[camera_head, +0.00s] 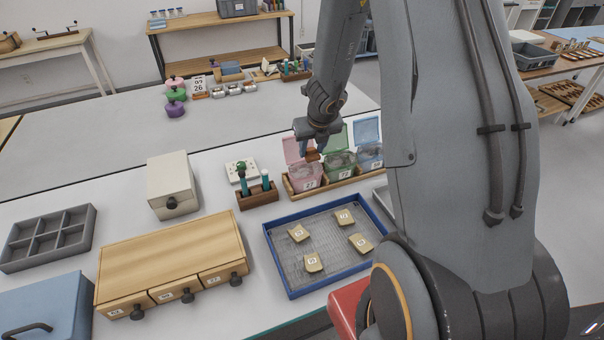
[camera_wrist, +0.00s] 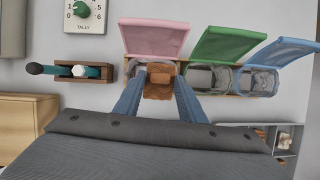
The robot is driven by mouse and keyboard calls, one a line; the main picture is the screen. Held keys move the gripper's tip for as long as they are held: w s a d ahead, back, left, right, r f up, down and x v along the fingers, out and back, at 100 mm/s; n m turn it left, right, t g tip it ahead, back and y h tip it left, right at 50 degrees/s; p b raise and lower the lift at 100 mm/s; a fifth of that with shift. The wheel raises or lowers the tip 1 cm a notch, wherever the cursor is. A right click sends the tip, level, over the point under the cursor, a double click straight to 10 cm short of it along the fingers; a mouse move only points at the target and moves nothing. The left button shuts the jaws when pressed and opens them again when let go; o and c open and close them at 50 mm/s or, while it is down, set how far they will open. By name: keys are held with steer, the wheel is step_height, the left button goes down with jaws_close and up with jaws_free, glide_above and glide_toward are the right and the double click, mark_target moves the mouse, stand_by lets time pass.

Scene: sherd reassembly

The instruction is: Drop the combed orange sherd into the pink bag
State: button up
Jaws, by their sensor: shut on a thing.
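The combed orange sherd (camera_head: 313,156) is held between the fingertips of my gripper (camera_head: 311,148), above the pink bag (camera_head: 304,178). In the wrist view my gripper (camera_wrist: 159,92) is shut on the orange-brown sherd (camera_wrist: 158,88), which lies over the pink bag's opening. The pink bag's lid (camera_wrist: 154,39) stands open behind it. The pink bag's body is mostly hidden by the sherd and fingers in the wrist view. I cannot tell how far the sherd is above the bag's rim.
A green bag (camera_head: 339,165) and a blue bag (camera_head: 369,156), both open, stand right of the pink one in a wooden rack. A blue-rimmed tray (camera_head: 291,277) with several tan sherds lies in front. A wooden tool holder (camera_head: 257,196) and tally box (camera_head: 239,169) stand left.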

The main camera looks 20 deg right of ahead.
steer(key=shift+f, duration=0.3)
steer(key=o, duration=1.1)
steer(key=shift+r, duration=0.1)
steer(key=p+v, duration=0.5)
steer(key=v, duration=0.2)
steer(key=shift+s+r+p, duration=0.2)
steer(key=shift+r+p, duration=0.1)
